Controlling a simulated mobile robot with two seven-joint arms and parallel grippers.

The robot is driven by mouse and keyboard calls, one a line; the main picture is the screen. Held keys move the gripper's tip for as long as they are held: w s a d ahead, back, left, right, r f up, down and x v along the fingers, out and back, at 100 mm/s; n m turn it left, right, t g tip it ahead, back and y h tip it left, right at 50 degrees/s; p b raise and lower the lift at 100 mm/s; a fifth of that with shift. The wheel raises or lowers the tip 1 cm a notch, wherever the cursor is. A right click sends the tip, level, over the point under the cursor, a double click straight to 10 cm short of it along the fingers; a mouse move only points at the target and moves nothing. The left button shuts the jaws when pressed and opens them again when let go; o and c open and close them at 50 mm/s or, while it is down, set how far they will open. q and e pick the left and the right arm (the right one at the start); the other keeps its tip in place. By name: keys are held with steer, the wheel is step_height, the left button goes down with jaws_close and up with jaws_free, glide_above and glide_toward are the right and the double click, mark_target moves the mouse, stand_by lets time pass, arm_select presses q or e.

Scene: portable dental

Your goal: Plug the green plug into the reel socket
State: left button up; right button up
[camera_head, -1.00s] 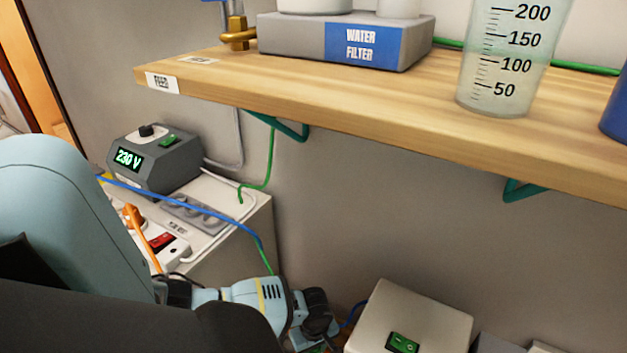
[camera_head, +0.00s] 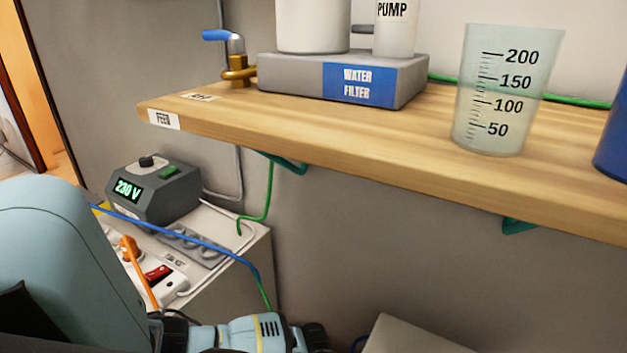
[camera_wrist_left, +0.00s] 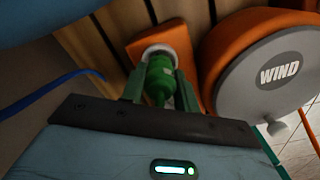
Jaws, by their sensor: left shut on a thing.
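In the left wrist view the green plug (camera_wrist_left: 158,82) sits between the two fingers of my left gripper (camera_wrist_left: 161,88), which is shut on it. The plug's front end is at the pale round reel socket (camera_wrist_left: 156,52) on the orange reel (camera_wrist_left: 207,72). The plug hides part of the socket, so I cannot tell how deep it sits. The grey reel disc marked WIND (camera_wrist_left: 265,88) is to the right. In the head view my left wrist shows at the bottom edge and its fingertips are out of the picture. My right gripper is in neither view.
A wooden shelf (camera_head: 380,148) with a water filter (camera_head: 290,78) and measuring cup (camera_head: 492,95) is above my left wrist. A 230 V box (camera_head: 155,190) stands on a white cabinet (camera_head: 225,285). A blue cable (camera_head: 180,235) crosses it beside an orange plug (camera_head: 128,247).

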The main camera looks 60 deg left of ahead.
arm_select(q)
steer(key=shift+f, duration=0.3)
steer(key=shift+f, duration=0.3)
steer(key=shift+f+b, duration=0.3)
stand_by(0.4)
steer(key=o, duration=1.1)
steer(key=shift+r, duration=0.1)
